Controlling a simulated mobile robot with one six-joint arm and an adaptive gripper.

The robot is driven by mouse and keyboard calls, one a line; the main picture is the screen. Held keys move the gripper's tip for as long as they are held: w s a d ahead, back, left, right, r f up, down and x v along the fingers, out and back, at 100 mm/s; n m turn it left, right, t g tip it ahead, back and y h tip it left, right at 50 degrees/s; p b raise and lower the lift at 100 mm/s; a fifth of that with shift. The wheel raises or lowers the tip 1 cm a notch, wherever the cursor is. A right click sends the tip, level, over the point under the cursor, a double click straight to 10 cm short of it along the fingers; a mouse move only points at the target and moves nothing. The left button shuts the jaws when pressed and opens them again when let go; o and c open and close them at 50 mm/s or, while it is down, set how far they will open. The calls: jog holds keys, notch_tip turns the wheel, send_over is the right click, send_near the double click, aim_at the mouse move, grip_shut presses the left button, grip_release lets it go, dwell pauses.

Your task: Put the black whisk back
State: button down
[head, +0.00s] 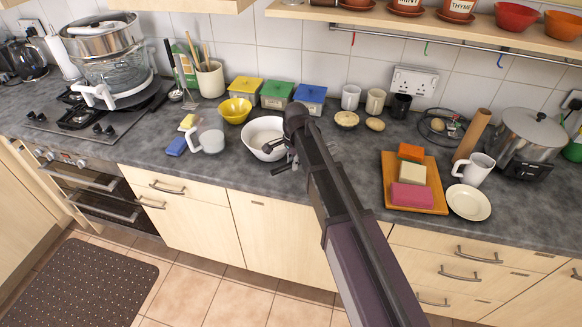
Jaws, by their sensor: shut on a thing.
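My gripper (281,157) is over the right side of a white bowl (253,131) on the grey worktop. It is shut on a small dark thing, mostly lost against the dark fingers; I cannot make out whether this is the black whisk. A cream utensil crock (210,80) with wooden handles stands at the back left. Two long utensils, at least one with a dark handle (170,58), stand left of the crock; their kind is unclear. My arm covers part of the worktop right of the bowl.
Yellow, green and blue-lidded tubs (277,94) stand behind the bowl. Mugs (375,101) stand at the back. An orange tray (428,203) with coloured blocks and a steel pot (528,134) are right. A shelf overhangs above.

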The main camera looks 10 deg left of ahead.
aim_at(290, 173)
jog(key=shift+w+a, duration=0.15)
jog(key=shift+w, duration=0.15)
jog(key=shift+w, duration=0.1)
jog(key=shift+w+a, duration=0.2)
jog(key=shift+w, duration=0.05)
jog(key=shift+w+a+f+b, duration=0.15)
jog(key=shift+w+f+b, duration=0.05)
jog(key=shift+f+b, duration=1.65)
jog(key=shift+f, duration=0.1)
jog(key=c, duration=0.8)
grip_release()
